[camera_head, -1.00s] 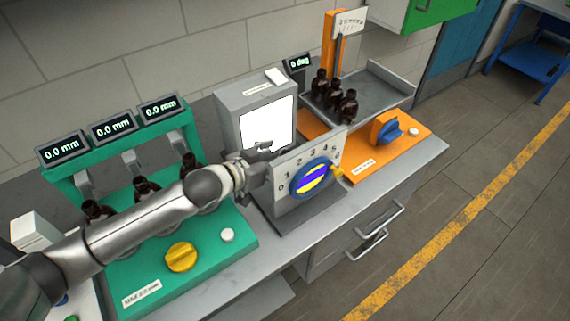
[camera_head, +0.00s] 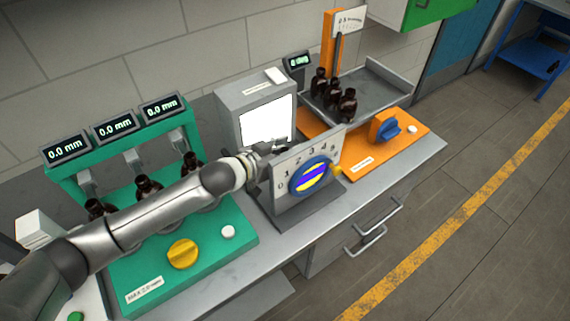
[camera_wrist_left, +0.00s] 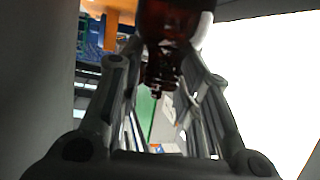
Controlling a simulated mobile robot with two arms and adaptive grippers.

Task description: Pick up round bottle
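My left gripper (camera_head: 272,147) is between the grey cabinet's lit screen and the upright dial plate in the head view. In the left wrist view its two fingers stand apart, with a dark amber bottle (camera_wrist_left: 172,22) between and beyond them, its neck pointing down in that picture. A gap shows beside the neck, and I see no clear contact. In the head view this bottle is hidden. Other amber bottles stand on the green fixture (camera_head: 220,215), partly behind my left arm, and several stand on the grey tray (camera_head: 378,88). My right gripper is not in view.
The dial plate (camera_head: 283,172) with its blue dial (camera_head: 311,176) stands close in front of my gripper. The grey cabinet (camera_head: 232,122) stands close behind. An orange base (camera_head: 400,147) with a blue knob is to the right. Bare worktop shows along the front edge.

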